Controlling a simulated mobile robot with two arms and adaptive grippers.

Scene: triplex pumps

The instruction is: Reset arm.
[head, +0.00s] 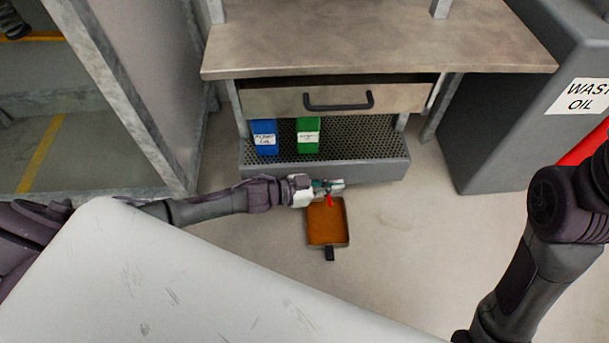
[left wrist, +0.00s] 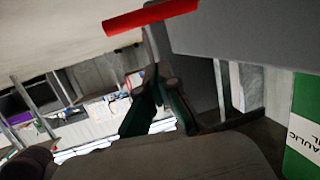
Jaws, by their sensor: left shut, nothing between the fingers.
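My left arm reaches in from the left in the head view. Its gripper (head: 332,186) is shut and empty, in front of the perforated shelf and above the far end of the brown tray. In the left wrist view the dark green fingers (left wrist: 157,92) are close together with nothing held. A small red piece (head: 329,201) shows just below the gripper in the head view. A red bar (left wrist: 150,17) crosses the top of the left wrist view. My right arm stands at the right of the head view; its gripper is not in view.
A blue container (head: 264,137) and a green container (head: 308,135) stand on the perforated shelf (head: 365,143) under the workbench (head: 380,35). The brown tray (head: 327,222) lies on the floor. A grey waste oil tank (head: 500,130) stands right. Floor between tray and tank is clear.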

